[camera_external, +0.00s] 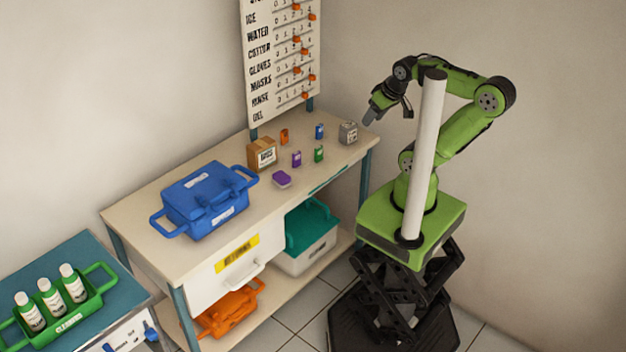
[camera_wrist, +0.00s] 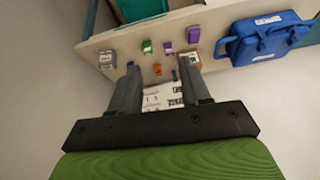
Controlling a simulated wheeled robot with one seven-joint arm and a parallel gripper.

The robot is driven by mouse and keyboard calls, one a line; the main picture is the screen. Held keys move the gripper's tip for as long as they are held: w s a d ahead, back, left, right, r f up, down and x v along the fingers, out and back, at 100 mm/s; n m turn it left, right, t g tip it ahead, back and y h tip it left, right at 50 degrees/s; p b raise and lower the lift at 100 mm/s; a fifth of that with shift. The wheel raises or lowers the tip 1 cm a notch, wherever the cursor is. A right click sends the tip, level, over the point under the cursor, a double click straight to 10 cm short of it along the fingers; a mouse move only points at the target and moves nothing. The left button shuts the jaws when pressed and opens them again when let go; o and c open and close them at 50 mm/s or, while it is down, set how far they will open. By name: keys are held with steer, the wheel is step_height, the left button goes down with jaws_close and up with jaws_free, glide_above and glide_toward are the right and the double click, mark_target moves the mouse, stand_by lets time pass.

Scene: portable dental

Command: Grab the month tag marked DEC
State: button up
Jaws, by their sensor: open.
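Several small coloured tags stand or lie on the beige table: an orange one (camera_external: 284,136), a blue one (camera_external: 319,131), a green one (camera_external: 319,154), a purple one (camera_external: 296,158) and a flatter purple one (camera_external: 281,179). Their lettering is too small to read, so I cannot tell which is DEC. My gripper (camera_external: 371,119) is open and empty, raised near the table's far right end, apart from the tags. In the wrist view, its spread fingers (camera_wrist: 162,75) frame the orange tag (camera_wrist: 157,69); green (camera_wrist: 147,46) and purple (camera_wrist: 168,48) tags show beyond.
A grey box (camera_external: 348,132) stands right of the tags, and a cardboard box (camera_external: 262,153) left of them. A blue case (camera_external: 207,200) fills the table's left part. A lettered board (camera_external: 282,60) rises behind the table. Bare tabletop lies around the tags.

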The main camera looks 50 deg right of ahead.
steer(key=w+d+f+m+g+b, duration=0.1)
steer(key=w+d+f+m+b, duration=0.15)
steer(key=w, duration=0.35)
steer(key=w+d+f+m+g+b, duration=0.1)
steer(key=w+d+f+m, duration=0.1)
steer(key=w+d+m, duration=0.3)
steer(key=m+g+h+b, duration=0.4)
steer(key=m+h+b, duration=0.2)
steer(key=m+h, duration=0.25)
glide_above(317, 127)
steer(key=s+a, duration=0.2)
steer(key=s, duration=0.6)
step_height(317, 127, down, 16)
steer(key=w+a+f+h, duration=0.1)
steer(key=w+f, duration=0.1)
steer(key=w+a+f+t+h+b, duration=0.1)
steer(key=w+f+h, duration=0.1)
steer(key=w, duration=0.1)
steer(key=w+a+f+h+b, duration=0.1)
steer(key=w+f+h, duration=0.1)
steer(key=w, duration=0.1)
steer(key=shift+a+t, duration=0.1)
steer(key=shift+t, duration=0.2)
steer(key=b+x, duration=0.1)
steer(key=x, duration=0.6)
steer(key=shift+s+d+b, duration=0.15)
steer(key=shift+d+b, duration=0.15)
jaws_close()
